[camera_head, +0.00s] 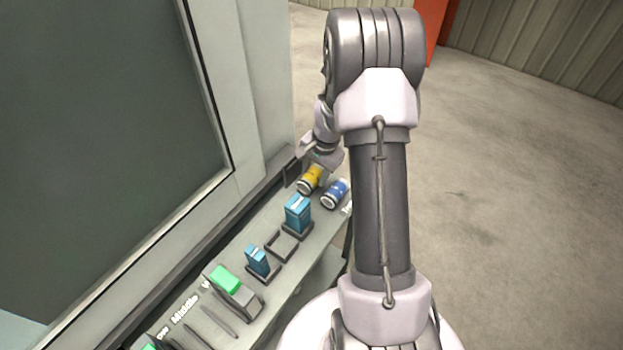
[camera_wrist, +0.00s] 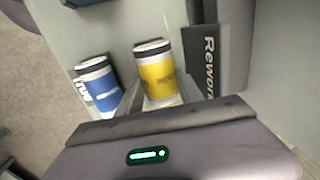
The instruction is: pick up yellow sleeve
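The yellow sleeve (camera_head: 310,178) is a short cylinder with a dark band at one end. It is at the far end of the narrow shelf, beside a blue sleeve (camera_head: 336,193). In the wrist view the yellow sleeve (camera_wrist: 158,75) is at the centre, with the blue sleeve (camera_wrist: 101,88) to its left. My gripper (camera_head: 318,158) is right at the yellow sleeve, just above it in the head view. In the wrist view its grey body fills the bottom, close to the yellow sleeve's near end.
A dark block marked "Rework" (camera_wrist: 202,62) stands close to the yellow sleeve's right. Along the shelf stand blue boxes (camera_head: 298,215), an empty dark frame (camera_head: 282,246) and a green-topped block (camera_head: 233,290). A large machine wall and window frame (camera_head: 215,95) border the shelf's left.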

